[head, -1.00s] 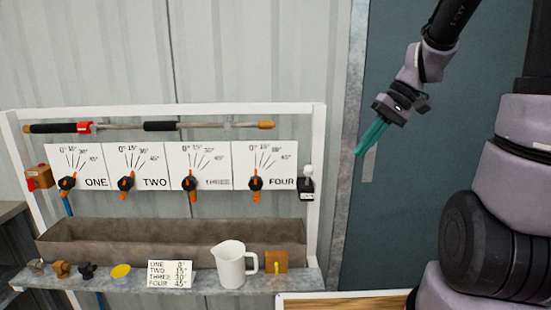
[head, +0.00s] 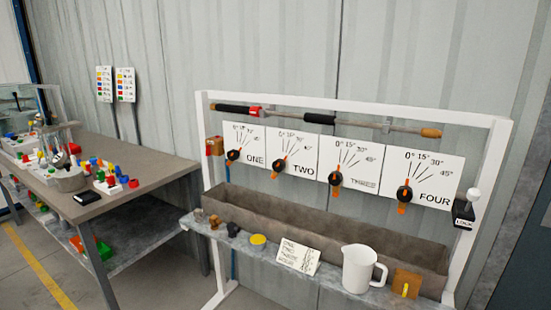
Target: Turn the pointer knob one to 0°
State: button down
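Pointer knob one (head: 233,155) is a black round knob with an orange pointer, at the lower left of the white dial card marked ONE (head: 246,144). The card carries lines for 0°, 15°, 30° and 45°. The orange part shows mostly below the knob; at this size I cannot tell its exact angle. Nothing touches the knob. My gripper is out of view.
Similar knobs two (head: 279,165), three (head: 336,179) and four (head: 404,194) stand to the right. Below runs a brown trough (head: 330,232), then a shelf with a white jug (head: 361,268) and an angle card (head: 298,256). A cluttered workbench (head: 150,184) stands left.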

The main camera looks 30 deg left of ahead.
aim_at(233, 154)
jog(key=u, duration=1.75)
jog(key=i+l, duration=0.15)
jog(key=i, duration=0.3)
jog(key=i+l+u, duration=0.1)
jog(key=i, duration=0.35)
